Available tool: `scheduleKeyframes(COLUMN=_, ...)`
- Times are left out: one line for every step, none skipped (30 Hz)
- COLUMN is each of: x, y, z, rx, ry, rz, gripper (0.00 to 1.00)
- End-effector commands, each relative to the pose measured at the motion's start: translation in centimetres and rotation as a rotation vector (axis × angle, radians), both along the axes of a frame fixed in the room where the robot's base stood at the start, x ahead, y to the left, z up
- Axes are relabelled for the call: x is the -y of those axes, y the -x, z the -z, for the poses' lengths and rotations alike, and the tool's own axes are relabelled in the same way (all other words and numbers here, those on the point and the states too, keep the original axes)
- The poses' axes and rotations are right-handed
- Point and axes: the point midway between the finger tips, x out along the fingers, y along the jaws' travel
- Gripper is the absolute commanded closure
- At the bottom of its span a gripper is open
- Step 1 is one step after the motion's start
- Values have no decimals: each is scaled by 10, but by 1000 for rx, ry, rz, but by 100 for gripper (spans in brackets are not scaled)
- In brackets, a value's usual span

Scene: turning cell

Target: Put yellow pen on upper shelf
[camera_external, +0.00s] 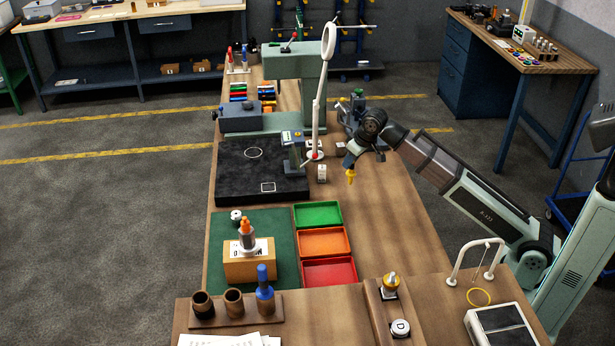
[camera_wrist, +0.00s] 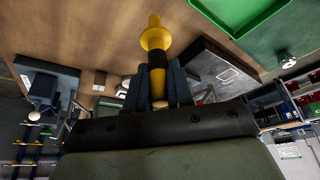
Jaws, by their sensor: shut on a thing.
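My gripper (camera_external: 350,164) is shut on a yellow pen (camera_external: 350,175) and holds it above the wooden table, right of the black slab. In the wrist view the yellow pen (camera_wrist: 155,38), with a black band, sticks out between the two dark fingers of my gripper (camera_wrist: 157,80). A raised wooden shelf (camera_external: 270,305) crosses the near end of the table. It bears a holder with two dark cups and a blue-topped tool. I cannot tell whether it is the upper shelf.
Green (camera_external: 318,205), orange and red trays (camera_external: 329,284) lie in a row on the table. A wooden block with an orange-tipped tool (camera_external: 247,238) stands left of them. A white ring lamp (camera_external: 316,115) and a green machine (camera_external: 290,68) rise behind. The table right of the trays is clear.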

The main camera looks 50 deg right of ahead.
Motion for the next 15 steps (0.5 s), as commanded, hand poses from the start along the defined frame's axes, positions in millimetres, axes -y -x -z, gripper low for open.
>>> scheduleKeyframes(x=-14, y=-4, z=-9, rx=1, ry=0, rz=-18, gripper=100)
scheduleKeyframes(x=-20, y=-5, z=-12, rx=1, ry=0, rz=-26, gripper=100)
scheduleKeyframes(x=-27, y=-7, z=-18, rx=2, ry=-1, rz=-35, gripper=100)
scheduleKeyframes(x=-32, y=-7, z=-22, rx=2, ry=0, rz=-41, gripper=100)
scheduleKeyframes(x=-36, y=-9, z=-26, rx=2, ry=0, rz=-44, gripper=100)
scheduleKeyframes(x=-39, y=-12, z=-31, rx=2, ry=1, rz=-44, gripper=100)
scheduleKeyframes(x=-39, y=-14, z=-34, rx=1, ry=1, rz=-41, gripper=100)
scheduleKeyframes(x=-38, y=-16, z=-36, rx=0, ry=2, rz=-35, gripper=100)
scheduleKeyframes(x=-37, y=-17, z=-36, rx=0, ry=1, rz=-27, gripper=100)
scheduleKeyframes(x=-36, y=-14, z=-33, rx=-1, ry=2, rz=-20, gripper=100)
scheduleKeyframes(x=-35, y=-11, z=-31, rx=-1, ry=2, rz=-14, gripper=100)
scheduleKeyframes(x=-35, y=-9, z=-27, rx=-1, ry=1, rz=-11, gripper=100)
scheduleKeyframes(x=-35, y=-8, z=-25, rx=-1, ry=2, rz=-9, gripper=100)
scheduleKeyframes(x=-35, y=-9, z=-22, rx=-1, ry=1, rz=-8, gripper=100)
scheduleKeyframes(x=-35, y=-9, z=-17, rx=-1, ry=1, rz=-8, gripper=100)
